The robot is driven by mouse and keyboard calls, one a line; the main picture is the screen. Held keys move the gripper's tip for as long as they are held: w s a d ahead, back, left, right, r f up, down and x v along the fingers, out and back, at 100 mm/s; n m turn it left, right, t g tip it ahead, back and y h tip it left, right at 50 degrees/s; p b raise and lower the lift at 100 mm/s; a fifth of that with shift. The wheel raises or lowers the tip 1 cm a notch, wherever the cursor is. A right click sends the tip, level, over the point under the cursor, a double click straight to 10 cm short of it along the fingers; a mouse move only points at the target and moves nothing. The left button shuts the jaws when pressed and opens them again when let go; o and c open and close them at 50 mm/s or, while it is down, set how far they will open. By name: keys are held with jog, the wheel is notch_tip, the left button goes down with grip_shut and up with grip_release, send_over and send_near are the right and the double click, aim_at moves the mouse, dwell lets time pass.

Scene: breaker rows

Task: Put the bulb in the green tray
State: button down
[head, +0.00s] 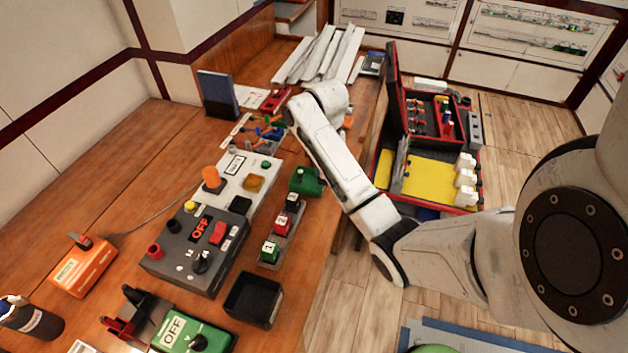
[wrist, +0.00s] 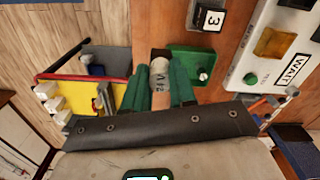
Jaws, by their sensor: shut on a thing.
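In the wrist view my gripper (wrist: 158,88) has two green fingers, shut on a small pale grey cylinder with dark marks and an orange-brown part, which looks like the bulb (wrist: 158,84). Its lower end is hidden by the gripper. A green box-like thing (wrist: 190,62) with a pale round knob lies just right of and behind the fingers; it also shows in the head view (head: 306,182), beside my forearm. I cannot tell whether it is the green tray. In the head view the fingers are hidden by my arm.
A numbered switch row (head: 282,232), a grey OFF control box (head: 202,250), a white panel (head: 243,185) and an empty black tray (head: 252,299) crowd the wooden bench. An open red toolbox (head: 462,208) with yellow lining stands right of the bench. Bare bench shows at left.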

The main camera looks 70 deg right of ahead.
jog(key=shift+w+d+f+b, duration=0.75)
jog(key=shift+w+d+f, duration=0.2)
jog(key=shift+f, duration=0.8)
jog(key=shift+w+d+f+b, duration=0.8)
jog(key=shift+d+f, duration=0.3)
jog(key=shift+f, duration=0.6)
jog(key=shift+w+d+f+b, duration=0.7)
jog(key=shift+w+d+f, duration=0.25)
jog(key=shift+f, duration=0.8)
jog(key=shift+f, duration=0.15)
jog(key=c, duration=0.9)
grip_release()
notch_tip(320, 180, up, 12)
jog(key=shift+r+p, duration=0.2)
jog(key=shift+p, duration=0.55)
